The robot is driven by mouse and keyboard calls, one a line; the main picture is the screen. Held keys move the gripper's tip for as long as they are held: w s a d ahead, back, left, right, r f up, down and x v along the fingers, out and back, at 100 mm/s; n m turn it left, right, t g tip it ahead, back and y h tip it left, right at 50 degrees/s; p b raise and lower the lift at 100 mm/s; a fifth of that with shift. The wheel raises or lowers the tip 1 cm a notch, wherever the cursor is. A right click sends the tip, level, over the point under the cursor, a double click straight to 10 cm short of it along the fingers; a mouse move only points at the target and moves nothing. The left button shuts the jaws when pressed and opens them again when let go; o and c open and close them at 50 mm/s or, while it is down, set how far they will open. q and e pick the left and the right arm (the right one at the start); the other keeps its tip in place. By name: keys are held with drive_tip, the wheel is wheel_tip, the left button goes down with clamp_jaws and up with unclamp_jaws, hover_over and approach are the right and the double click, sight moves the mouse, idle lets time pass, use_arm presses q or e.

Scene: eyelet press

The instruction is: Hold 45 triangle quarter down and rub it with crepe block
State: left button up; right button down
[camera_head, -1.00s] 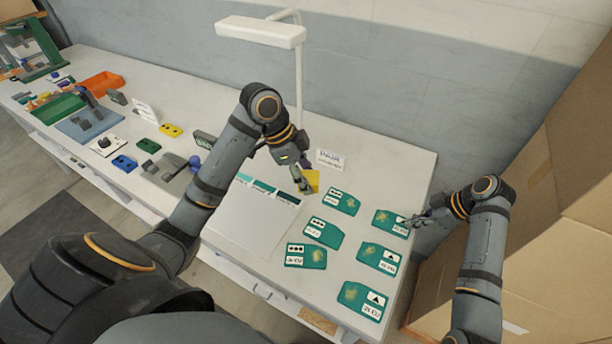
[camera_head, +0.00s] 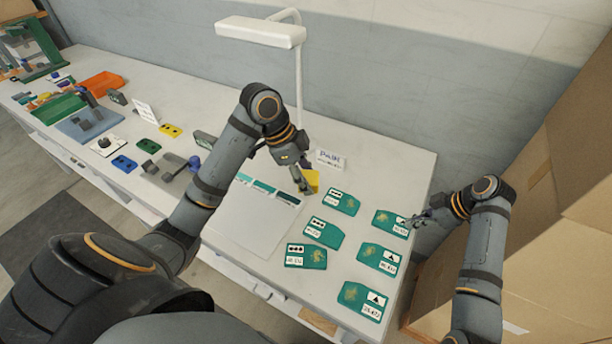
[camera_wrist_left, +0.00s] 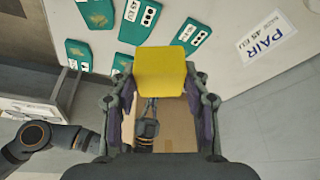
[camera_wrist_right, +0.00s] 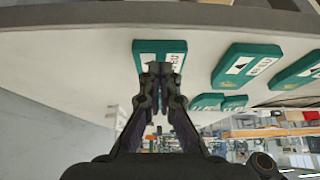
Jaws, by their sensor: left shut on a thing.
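The yellow crepe block (camera_head: 313,180) is held by my left gripper (camera_head: 307,190), above the back of the table. It fills the space between the fingers in the left wrist view (camera_wrist_left: 160,90). Several green shoe quarters lie flat on the right of the table. Those in the right column carry small white labels, some with a triangle; the size print is too small to read surely. My right gripper (camera_head: 408,222) is at the right edge of the back right quarter (camera_head: 388,220). In the right wrist view its fingers (camera_wrist_right: 161,72) are close together over that quarter; contact is unclear.
A white board with green strips (camera_head: 265,192) lies left of the quarters. A PAIR card (camera_head: 330,158) stands behind the block. A lamp post (camera_head: 299,85) rises at the back. Cardboard boxes (camera_head: 540,230) stand close to my right arm. Tools and trays fill the far left.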

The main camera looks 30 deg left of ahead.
drive_tip(key=shift+f, duration=0.5)
idle(0.4)
drive_tip(key=shift+s+f, duration=0.15)
drive_tip(key=shift+f, duration=0.15)
idle(1.6)
use_arm(q)
drive_tip(key=w+f+n+t, duration=0.1)
drive_tip(key=w+n, duration=0.3)
drive_tip(key=w, duration=0.3)
drive_tip(key=n+t+y, duration=0.2)
drive_tip(key=n+y, duration=0.2)
drive_tip(key=n, duration=0.5)
hover_over(378, 182)
drive_tip(key=s, duration=0.2)
wheel_tip(378, 182, down, 4)
wheel_tip(378, 182, down, 10)
drive_tip(key=shift+w+d+f, duration=0.1)
drive_tip(key=shift+w, duration=0.05)
